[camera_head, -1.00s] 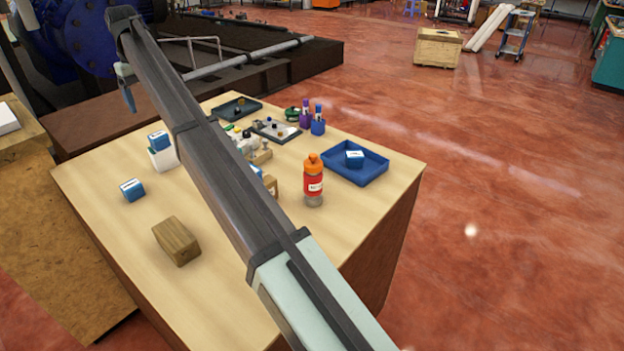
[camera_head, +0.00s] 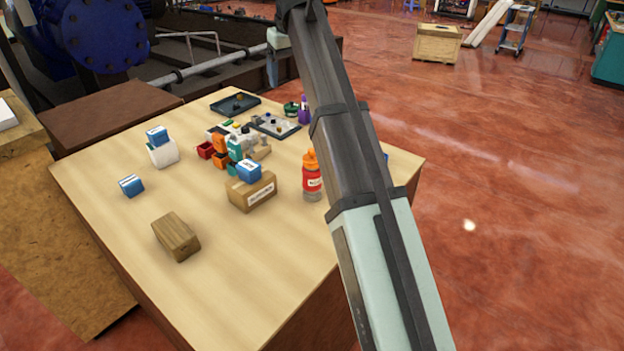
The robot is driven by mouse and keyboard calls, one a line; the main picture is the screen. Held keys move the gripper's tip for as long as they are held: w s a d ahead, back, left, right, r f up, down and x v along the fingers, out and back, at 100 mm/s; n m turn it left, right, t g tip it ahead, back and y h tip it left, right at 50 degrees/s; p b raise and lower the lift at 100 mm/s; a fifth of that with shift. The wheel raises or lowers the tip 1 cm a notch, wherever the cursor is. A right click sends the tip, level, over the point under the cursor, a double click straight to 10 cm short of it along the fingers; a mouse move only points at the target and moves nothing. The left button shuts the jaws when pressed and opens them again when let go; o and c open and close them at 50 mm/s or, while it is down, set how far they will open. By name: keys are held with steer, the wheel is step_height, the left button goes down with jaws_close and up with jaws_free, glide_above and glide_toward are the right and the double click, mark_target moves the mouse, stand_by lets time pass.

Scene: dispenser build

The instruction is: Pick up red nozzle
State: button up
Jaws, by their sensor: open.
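I cannot make out a red nozzle for certain. Small parts lie on a grey tray (camera_head: 262,131) and on a dark tray (camera_head: 222,108) at the table's back, too small to identify. A red bin (camera_head: 205,150) stands left of orange bins (camera_head: 220,152). A red bottle with an orange top (camera_head: 312,178) stands upright just left of my arm. My arm crosses the table's right side, with its far end above the back right. I cannot make out my gripper's fingers in this view.
A cardboard box (camera_head: 246,198) carries a blue box (camera_head: 249,171). A wooden block (camera_head: 176,237), a small blue box (camera_head: 131,186) and a white container (camera_head: 162,154) stand at the left. The table's front middle is clear. My arm hides much of the right side.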

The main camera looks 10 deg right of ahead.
steer(key=s+d+f, duration=0.3)
steer(key=s+d, duration=0.1)
steer(key=s, duration=0.5)
steer(key=m+t, duration=0.2)
steer(key=m, duration=0.1)
glide_toward(312, 168)
steer(key=x, duration=0.2)
steer(key=w+x, duration=0.1)
steer(key=x, duration=0.1)
steer(key=d+x, duration=0.1)
steer(key=x, duration=0.2)
steer(key=shift+w+r, duration=0.15)
steer(key=shift+w, duration=0.05)
steer(key=shift+a+x, duration=0.2)
steer(key=shift+x, duration=1.1)
steer(key=shift+a+x, duration=0.15)
steer(key=shift+x, duration=1.15)
steer(key=shift+c, duration=0.2)
jaws_close()
